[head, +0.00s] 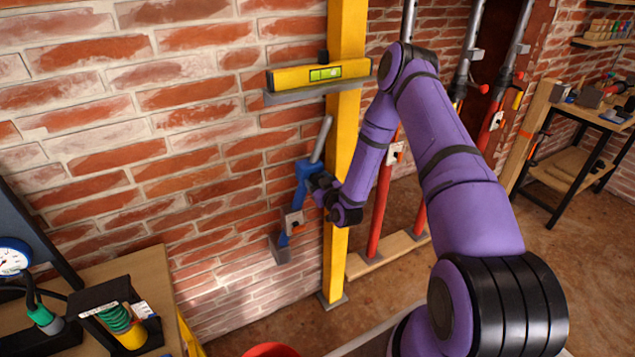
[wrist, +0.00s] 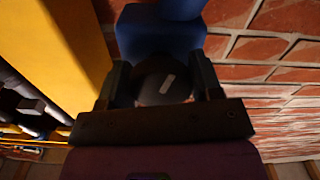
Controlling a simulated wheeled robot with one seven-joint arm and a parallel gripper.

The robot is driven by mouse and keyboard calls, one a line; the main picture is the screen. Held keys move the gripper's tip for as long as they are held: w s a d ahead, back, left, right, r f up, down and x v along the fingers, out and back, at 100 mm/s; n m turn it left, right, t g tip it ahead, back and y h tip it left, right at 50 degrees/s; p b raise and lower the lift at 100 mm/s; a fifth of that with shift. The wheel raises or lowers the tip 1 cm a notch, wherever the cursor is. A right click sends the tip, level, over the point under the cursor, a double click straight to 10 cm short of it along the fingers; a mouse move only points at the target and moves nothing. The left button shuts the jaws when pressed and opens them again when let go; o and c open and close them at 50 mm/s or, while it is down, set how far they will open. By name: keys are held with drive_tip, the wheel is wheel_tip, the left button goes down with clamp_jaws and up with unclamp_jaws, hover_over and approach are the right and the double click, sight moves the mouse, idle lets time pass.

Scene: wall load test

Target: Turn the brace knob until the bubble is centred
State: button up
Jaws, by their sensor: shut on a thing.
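A yellow spirit level (head: 290,77) with a green vial (head: 325,73) rests on a grey ledge at the yellow post in the head view. The bubble's exact place in the vial is too small to tell. A blue brace (head: 300,190) with a grey tube stands against the brick wall, left of the post; its blue body (wrist: 160,35) also shows in the wrist view. My gripper (wrist: 160,78) is shut on the dark round knob (wrist: 165,88), one finger on each side. The knob's face has a pale mark, tilted slightly to the right. In the head view my gripper hides the knob.
The yellow post (head: 345,130) stands close to the right of my gripper. Red props (head: 380,195) stand behind my arm. A bench (head: 150,280) with a gauge (head: 14,257) is at lower left, and a red bucket (head: 270,350) is at the bottom edge.

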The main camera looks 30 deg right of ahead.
drive_tip(key=n, duration=0.4)
drive_tip(key=shift+n, duration=0.4)
idle(0.4)
drive_tip(key=o, duration=0.9)
drive_tip(key=shift+s, duration=0.1)
drive_tip(key=s, duration=1)
drive_tip(key=shift+s, duration=0.35)
drive_tip(key=shift+w+r, duration=0.1)
